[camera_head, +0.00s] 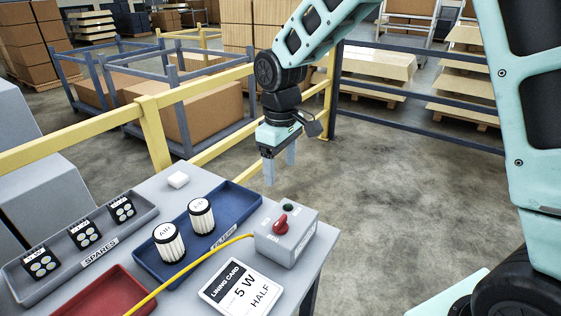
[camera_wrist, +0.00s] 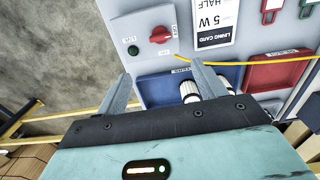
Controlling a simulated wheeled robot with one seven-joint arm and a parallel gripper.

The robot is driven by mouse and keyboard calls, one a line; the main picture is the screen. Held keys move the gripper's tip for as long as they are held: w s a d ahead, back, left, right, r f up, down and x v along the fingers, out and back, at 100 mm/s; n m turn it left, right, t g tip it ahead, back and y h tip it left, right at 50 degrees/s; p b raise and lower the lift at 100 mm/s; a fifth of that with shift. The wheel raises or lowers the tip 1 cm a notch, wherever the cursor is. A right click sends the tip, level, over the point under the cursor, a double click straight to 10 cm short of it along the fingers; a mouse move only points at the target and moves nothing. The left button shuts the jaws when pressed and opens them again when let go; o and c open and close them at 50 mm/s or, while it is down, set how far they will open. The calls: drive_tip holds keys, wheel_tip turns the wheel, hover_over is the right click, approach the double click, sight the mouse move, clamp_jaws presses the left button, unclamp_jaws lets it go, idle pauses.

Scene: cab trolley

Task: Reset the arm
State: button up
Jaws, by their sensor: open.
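My arm reaches out over the far edge of the trolley top in the head view. My gripper (camera_head: 280,170) points downward, with its two grey fingers apart and nothing between them. It is beyond and above the grey switch box (camera_head: 287,237), not touching it. In the wrist view the gripper (camera_wrist: 162,85) also shows open and empty, its fingers spread toward the switch box (camera_wrist: 140,38) and the blue tray (camera_wrist: 160,91). The box has a red knob (camera_head: 281,222) and a dark green button (camera_head: 288,208).
The trolley top (camera_head: 145,192) holds the blue tray with two white filters (camera_head: 169,242), a grey spares tray (camera_head: 45,287), a red tray (camera_head: 95,290), a white block (camera_head: 178,180) and a card (camera_head: 241,287). A yellow cable (camera_head: 190,267) crosses it. A yellow rail (camera_head: 190,90) stands behind. Floor at right is clear.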

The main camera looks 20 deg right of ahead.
drive_tip(key=shift+r, duration=0.4)
drive_tip(key=s+a, duration=0.3)
drive_tip(key=s, duration=1)
drive_tip(key=s+a, duration=0.3)
drive_tip(key=s, duration=1.1)
drive_tip(key=shift+r+y, duration=0.3)
drive_tip(key=shift+r, duration=0.15)
